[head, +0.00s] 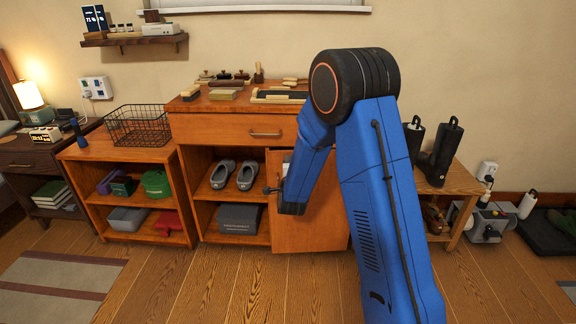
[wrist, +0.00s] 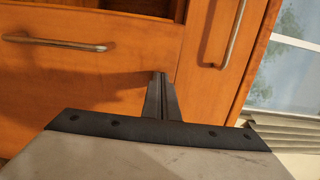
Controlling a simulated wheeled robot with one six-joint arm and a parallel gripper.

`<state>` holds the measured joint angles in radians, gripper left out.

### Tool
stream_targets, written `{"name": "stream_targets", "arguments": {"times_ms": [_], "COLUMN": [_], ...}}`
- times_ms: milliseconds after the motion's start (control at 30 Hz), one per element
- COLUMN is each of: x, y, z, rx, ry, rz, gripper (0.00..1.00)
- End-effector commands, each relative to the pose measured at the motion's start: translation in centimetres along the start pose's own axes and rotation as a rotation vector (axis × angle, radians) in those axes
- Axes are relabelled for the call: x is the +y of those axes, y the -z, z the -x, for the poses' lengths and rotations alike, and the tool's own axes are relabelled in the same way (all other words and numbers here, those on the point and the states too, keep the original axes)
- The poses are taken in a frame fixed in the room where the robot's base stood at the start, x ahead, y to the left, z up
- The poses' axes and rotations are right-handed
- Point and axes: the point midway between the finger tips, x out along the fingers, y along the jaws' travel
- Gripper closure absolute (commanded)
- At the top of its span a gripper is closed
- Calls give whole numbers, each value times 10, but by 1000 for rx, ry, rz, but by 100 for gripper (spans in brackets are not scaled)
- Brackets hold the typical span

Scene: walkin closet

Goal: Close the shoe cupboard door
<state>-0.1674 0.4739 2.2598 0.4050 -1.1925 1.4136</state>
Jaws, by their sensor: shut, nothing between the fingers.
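The shoe cupboard (head: 187,131) is orange wood with a drawer on top, open shelves at left and a door (head: 305,232) at lower right. The door's left edge stands a little forward of the cupboard, so it looks ajar; my arm hides much of it and its hinge side. In the wrist view, turned sideways, the door panel (wrist: 110,65) with its bar handle (wrist: 55,43) fills the left, and the drawer front is at right. My gripper (wrist: 163,76) is shut and empty, in front of the door near its upper edge; I cannot tell if it touches.
Grey shoes (head: 237,174) and a grey box (head: 239,218) sit on the cupboard's open shelves. A low shelf unit with a wire basket (head: 138,125) stands at left. A bench with dark boots (head: 446,150) is at right. The wooden floor in front is clear.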

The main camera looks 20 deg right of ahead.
Motion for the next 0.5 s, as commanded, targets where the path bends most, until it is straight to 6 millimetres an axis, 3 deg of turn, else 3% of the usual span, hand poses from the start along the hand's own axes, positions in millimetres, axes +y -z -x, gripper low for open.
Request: {"name": "stream_targets", "arguments": {"times_ms": [300, 500], "x": [0, 0], "y": [0, -2], "z": [-2, -29], "rx": [0, 2], "ry": [0, 1], "rz": [0, -1], "gripper": [100, 100]}}
